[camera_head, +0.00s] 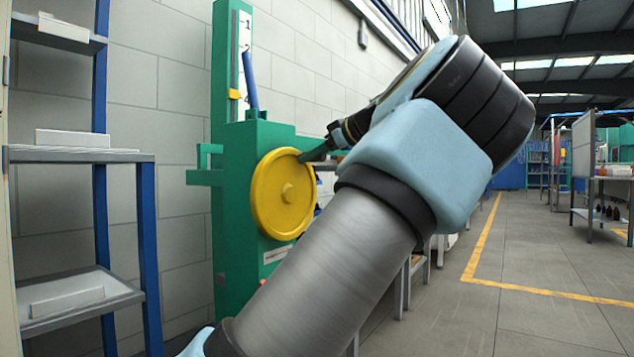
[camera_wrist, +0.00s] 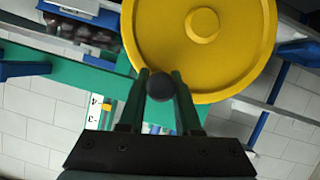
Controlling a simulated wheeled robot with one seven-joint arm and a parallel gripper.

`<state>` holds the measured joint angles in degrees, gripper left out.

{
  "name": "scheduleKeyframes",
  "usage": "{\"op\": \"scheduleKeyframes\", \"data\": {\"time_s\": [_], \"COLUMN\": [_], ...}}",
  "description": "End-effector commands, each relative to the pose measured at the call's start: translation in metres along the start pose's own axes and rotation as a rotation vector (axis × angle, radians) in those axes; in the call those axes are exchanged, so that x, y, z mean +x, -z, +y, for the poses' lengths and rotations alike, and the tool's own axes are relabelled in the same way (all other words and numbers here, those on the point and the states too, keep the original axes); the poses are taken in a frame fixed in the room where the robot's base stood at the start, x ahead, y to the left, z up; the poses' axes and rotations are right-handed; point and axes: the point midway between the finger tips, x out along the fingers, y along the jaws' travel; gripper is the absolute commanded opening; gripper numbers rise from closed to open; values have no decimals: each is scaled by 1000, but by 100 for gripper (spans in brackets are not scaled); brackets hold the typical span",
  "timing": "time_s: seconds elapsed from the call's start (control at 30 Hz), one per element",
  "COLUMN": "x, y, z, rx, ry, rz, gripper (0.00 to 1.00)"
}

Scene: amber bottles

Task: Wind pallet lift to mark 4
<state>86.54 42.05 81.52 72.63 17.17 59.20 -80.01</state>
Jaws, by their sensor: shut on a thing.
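The green pallet lift (camera_head: 235,180) stands against the wall with a yellow handwheel (camera_head: 283,195) on its front face. My gripper (camera_head: 310,155) is at the upper right rim of the wheel. In the wrist view, my gripper (camera_wrist: 160,88) is shut on the wheel's dark round knob (camera_wrist: 160,87), with one green finger on each side. The yellow handwheel (camera_wrist: 202,45) fills the top of that view. A yellow pointer (camera_head: 234,94) sits low on the white scale (camera_head: 245,40).
A shelf rack (camera_head: 80,155) with blue posts and pale boxes stands at the left. A blue bar (camera_head: 250,80) leans above the lift's housing. Open floor (camera_head: 510,320) with yellow lines lies at the right. A bench (camera_head: 605,215) with dark bottles stands beyond.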

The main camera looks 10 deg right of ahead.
Motion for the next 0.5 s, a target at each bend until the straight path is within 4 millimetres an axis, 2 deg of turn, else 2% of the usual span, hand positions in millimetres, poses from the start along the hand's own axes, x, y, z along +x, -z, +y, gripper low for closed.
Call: {"op": "scheduleKeyframes", "data": {"time_s": [0.03, 0.5], "x": [2, -2], "y": [-8, 4], "z": [-6, -20], "rx": [-28, -187], "ry": [-9, -70], "rz": [-3, -5], "gripper": [0, 0]}}
